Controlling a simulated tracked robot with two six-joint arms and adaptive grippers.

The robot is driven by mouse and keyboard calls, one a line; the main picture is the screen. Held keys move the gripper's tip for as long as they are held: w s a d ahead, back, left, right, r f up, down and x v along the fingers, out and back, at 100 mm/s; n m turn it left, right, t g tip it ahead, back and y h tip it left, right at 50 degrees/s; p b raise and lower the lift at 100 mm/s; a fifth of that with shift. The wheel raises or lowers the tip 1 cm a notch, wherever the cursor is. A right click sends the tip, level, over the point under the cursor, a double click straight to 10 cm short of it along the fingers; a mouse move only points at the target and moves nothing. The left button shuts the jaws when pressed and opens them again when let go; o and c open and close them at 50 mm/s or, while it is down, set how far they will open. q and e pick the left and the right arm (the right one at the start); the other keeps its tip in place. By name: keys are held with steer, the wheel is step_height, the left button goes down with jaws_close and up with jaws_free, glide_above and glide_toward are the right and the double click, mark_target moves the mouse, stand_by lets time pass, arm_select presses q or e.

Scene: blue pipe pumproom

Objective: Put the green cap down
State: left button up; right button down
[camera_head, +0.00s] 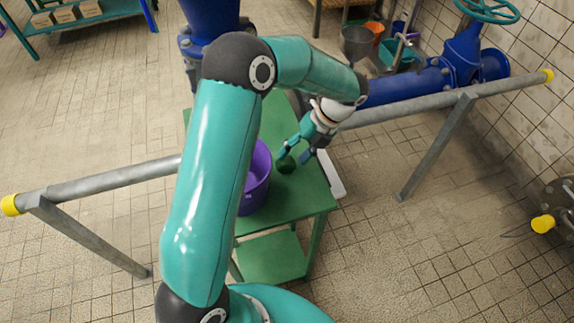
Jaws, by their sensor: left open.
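The green cap (286,165) is a small dark green piece on the green table (310,202), or just above it; I cannot tell which. My left gripper (295,157) reaches down over the table from the upper right. Its fingers are open, with the cap right at the fingertips. Whether the fingers touch the cap is not clear. My right gripper is not in view.
A purple bucket (256,180) stands on the table left of the cap, partly hidden by my left arm. A grey rail (420,105) with yellow end caps runs behind the table. Blue pipework (405,87) lies beyond.

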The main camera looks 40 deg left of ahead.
mark_target(289, 159)
arm_select(q)
steer(key=shift+x, duration=1.55)
steer(key=shift+s+r, duration=0.1)
steer(key=shift+c, duration=0.4)
steer(key=c, duration=0.7)
